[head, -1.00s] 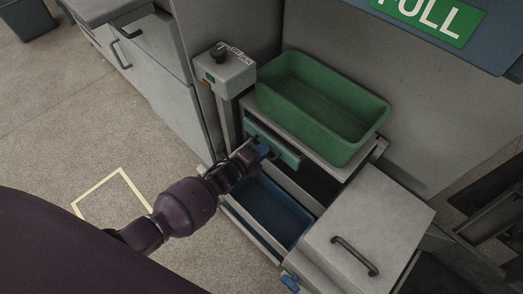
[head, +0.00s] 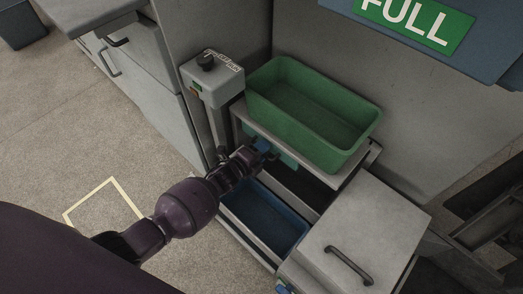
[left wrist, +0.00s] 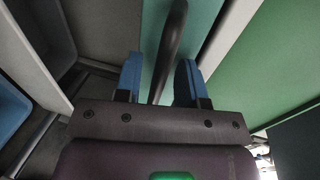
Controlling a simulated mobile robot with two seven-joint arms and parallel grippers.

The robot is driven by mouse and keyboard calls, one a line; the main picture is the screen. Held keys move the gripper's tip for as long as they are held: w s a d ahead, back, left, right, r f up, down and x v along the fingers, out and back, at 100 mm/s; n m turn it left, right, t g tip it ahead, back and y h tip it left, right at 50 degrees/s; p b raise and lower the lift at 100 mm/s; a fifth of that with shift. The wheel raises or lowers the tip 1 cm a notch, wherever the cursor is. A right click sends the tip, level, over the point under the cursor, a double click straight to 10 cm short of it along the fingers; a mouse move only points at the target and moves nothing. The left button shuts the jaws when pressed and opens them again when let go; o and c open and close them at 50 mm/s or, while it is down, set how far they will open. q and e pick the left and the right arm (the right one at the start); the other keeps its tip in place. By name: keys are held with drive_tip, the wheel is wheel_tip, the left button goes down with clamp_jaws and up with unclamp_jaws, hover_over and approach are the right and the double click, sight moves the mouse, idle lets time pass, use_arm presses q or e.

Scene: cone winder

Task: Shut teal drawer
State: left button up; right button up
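The teal drawer (head: 287,159) is in the stack under the green bin, and its front lies close to the shelf edge above. My left gripper (head: 262,147) is at that front and hides part of it. In the left wrist view, the teal front (left wrist: 205,35) fills the upper middle. A dark bar handle (left wrist: 170,45) lies between the two blue fingers of my left gripper (left wrist: 159,82). The fingers are apart, with gaps on both sides of the handle. My right gripper is not in view.
A green bin (head: 268,112) stands on the shelf above. An open blue tray (head: 262,215) lies below. A grey box with a dark handle (head: 348,265) is at lower right. A control post with a black knob (head: 205,62) stands close left of my gripper.

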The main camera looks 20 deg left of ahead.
use_arm(q)
drive_tip(key=p+v, duration=0.3)
drive_tip(key=v, duration=0.8)
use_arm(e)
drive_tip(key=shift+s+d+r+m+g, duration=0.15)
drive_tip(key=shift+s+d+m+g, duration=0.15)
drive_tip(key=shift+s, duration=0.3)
use_arm(q)
drive_tip(key=shift+w, duration=0.1)
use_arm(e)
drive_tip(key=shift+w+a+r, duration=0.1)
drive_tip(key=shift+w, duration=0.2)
